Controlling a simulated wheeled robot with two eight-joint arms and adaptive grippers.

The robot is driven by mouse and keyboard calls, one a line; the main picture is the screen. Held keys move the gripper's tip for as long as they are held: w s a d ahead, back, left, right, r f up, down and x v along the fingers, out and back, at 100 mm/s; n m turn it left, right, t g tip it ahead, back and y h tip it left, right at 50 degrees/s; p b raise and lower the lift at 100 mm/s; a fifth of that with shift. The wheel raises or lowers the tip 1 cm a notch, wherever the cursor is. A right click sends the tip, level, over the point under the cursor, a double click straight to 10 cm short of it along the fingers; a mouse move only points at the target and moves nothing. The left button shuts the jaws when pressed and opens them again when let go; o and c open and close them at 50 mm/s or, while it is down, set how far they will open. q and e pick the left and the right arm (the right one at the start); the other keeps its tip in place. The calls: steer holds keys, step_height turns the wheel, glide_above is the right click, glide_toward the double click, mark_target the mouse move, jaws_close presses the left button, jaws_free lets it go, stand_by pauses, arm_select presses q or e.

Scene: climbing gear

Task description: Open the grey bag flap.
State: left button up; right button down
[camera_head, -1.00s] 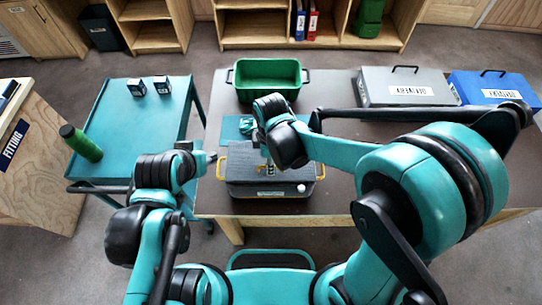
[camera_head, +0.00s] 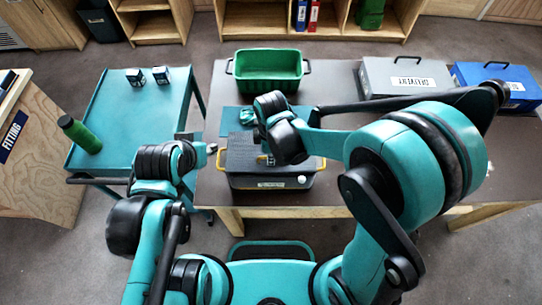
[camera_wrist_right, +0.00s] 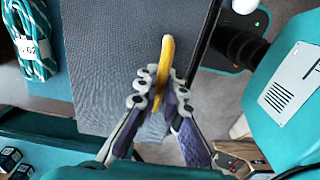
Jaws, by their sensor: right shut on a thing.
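The grey bag (camera_head: 272,183) sits near the table's front edge in the head view, with yellow handles at its sides. Its dark grey flap (camera_head: 240,155) covers the top; the right wrist view shows its woven surface (camera_wrist_right: 115,60) close up. My right gripper (camera_head: 265,159) is over the bag. In the wrist view its fingers (camera_wrist_right: 158,100) are shut on a yellow tab (camera_wrist_right: 166,55) at the flap's edge. My arm hides part of the flap, and I cannot tell how far it is lifted. My left gripper (camera_head: 212,149) is left of the bag, its jaws too small to read.
A green bin (camera_head: 268,70) stands behind the bag, and a teal rope coil (camera_wrist_right: 32,40) lies beside it. A grey case (camera_head: 400,78) and a blue case (camera_head: 495,82) stand at back right. A teal cart (camera_head: 120,105) with a green bottle (camera_head: 80,134) is left.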

steer(key=shift+w+r+p, duration=0.25)
steer(key=shift+r+p, duration=0.1)
steer(key=shift+r, duration=0.2)
steer(key=shift+w+r+p, duration=0.2)
steer(key=shift+r+p, duration=0.15)
steer(key=shift+r, duration=0.15)
steer(key=shift+w, duration=0.1)
steer(key=shift+r, duration=0.1)
steer(key=shift+w+r+p, duration=0.55)
steer(key=shift+r+p, duration=0.05)
steer(key=shift+r, duration=0.2)
steer(key=shift+w+r, duration=0.1)
steer(key=shift+w, duration=0.05)
steer(key=shift+r, duration=0.1)
steer(key=shift+w+r+p, duration=0.55)
steer(key=shift+w+r, duration=0.15)
steer(key=shift+w, duration=0.15)
steer(key=shift+w+r, duration=0.15)
